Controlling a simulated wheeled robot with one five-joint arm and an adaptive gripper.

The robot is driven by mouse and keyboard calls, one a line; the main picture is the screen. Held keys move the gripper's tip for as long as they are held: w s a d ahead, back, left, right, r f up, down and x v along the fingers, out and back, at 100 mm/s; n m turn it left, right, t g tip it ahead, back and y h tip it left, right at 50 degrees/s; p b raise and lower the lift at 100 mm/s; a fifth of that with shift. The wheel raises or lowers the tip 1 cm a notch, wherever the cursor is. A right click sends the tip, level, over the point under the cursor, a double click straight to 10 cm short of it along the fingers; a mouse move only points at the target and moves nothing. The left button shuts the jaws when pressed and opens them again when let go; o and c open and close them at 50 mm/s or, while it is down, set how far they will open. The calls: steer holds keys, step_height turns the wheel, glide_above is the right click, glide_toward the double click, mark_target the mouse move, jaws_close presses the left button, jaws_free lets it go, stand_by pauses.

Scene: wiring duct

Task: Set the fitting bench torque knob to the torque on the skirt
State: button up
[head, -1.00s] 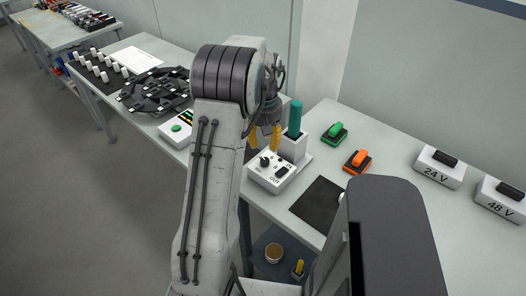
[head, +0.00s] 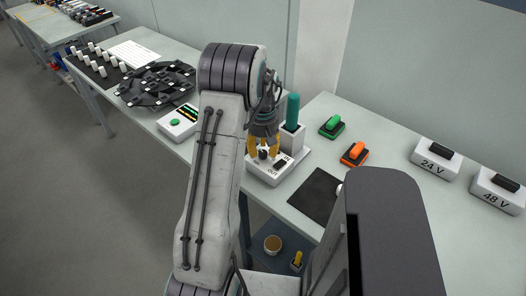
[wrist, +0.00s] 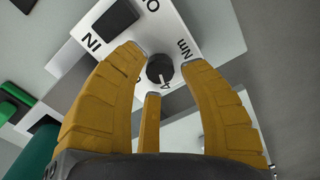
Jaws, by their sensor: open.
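The torque knob (wrist: 160,69) is a small black round knob on a white box (head: 269,177). In the head view my gripper (head: 263,153) is over the box. A black rocker switch (wrist: 115,18) shares the box face, near "IN". The torque value on the skirt is too small to read.
A teal-handled tool (head: 292,109) stands upright in a grey holder just behind the box. Green (head: 332,126) and orange (head: 354,153) switches lie to the right. A black mat (head: 316,194) lies in front, and white 24 V (head: 434,162) and 48 V (head: 498,191) blocks stand farther right.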

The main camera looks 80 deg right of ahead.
steer(key=shift+f, duration=0.8)
jaws_close()
